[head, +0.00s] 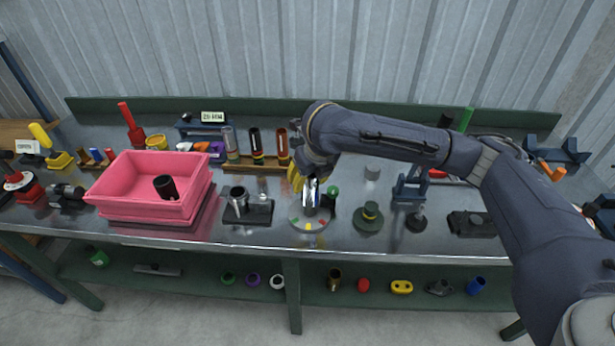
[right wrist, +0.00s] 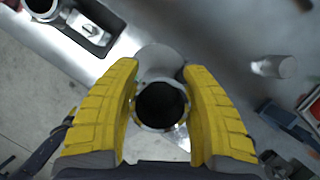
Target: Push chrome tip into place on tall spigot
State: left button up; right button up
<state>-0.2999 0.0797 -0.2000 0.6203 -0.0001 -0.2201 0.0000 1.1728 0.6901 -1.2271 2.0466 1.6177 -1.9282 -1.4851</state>
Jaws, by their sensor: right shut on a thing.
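My right gripper (head: 306,184) has yellow fingers and points down over a round grey base (head: 297,224) with coloured marks on its rim. It is shut on the chrome tip (head: 312,197), a shiny upright tube directly above or on that base. In the right wrist view the tip (right wrist: 160,127) shows as a round tube with a dark open mouth between the yellow fingers (right wrist: 160,95). The tall spigot cannot be made out; the tip and fingers may cover it. I cannot tell how far down the tip sits. My left gripper is not in view.
A pink bin (head: 150,207) with a dark cylinder stands at the left. A black holder (head: 260,213) with a metal tube is just left of the round base. A dark green stepped stand (head: 369,222) is close at right. The bench's front edge is near.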

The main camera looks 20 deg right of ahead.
jog(key=shift+f, duration=1.8)
jog(key=o, duration=1.1)
jog(key=shift+o, duration=0.2)
